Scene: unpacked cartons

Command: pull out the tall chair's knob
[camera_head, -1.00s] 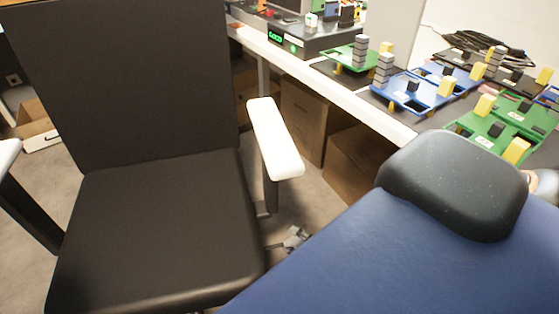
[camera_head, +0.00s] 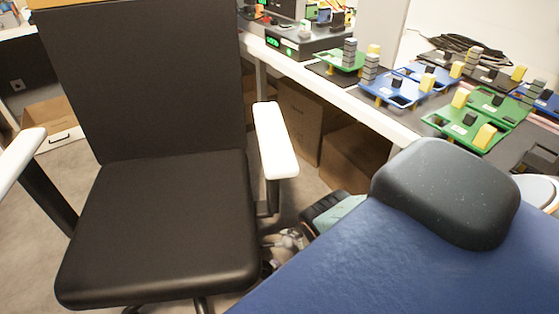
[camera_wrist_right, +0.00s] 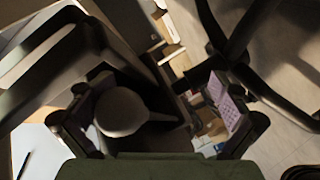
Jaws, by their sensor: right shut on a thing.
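The tall chair (camera_head: 165,215) is black with white armrests and fills the left half of the head view. My right gripper (camera_head: 283,243) is low beside the seat's right side, below the right armrest (camera_head: 275,140). In the right wrist view, a dark rounded knob (camera_wrist_right: 122,112) with a stem running right lies between the fingers of my right gripper (camera_wrist_right: 150,102), nearer the left finger. The gripper is shut on it, though the contact is partly hidden. In the head view the knob is too small to make out. My left gripper is out of view.
A white workbench (camera_head: 350,95) with blue and green boards runs along the back right. Cardboard boxes (camera_head: 352,160) stand under it. Another open box (camera_head: 55,125) is behind the chair at left. The chair's left armrest (camera_head: 18,160) is at the left edge.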

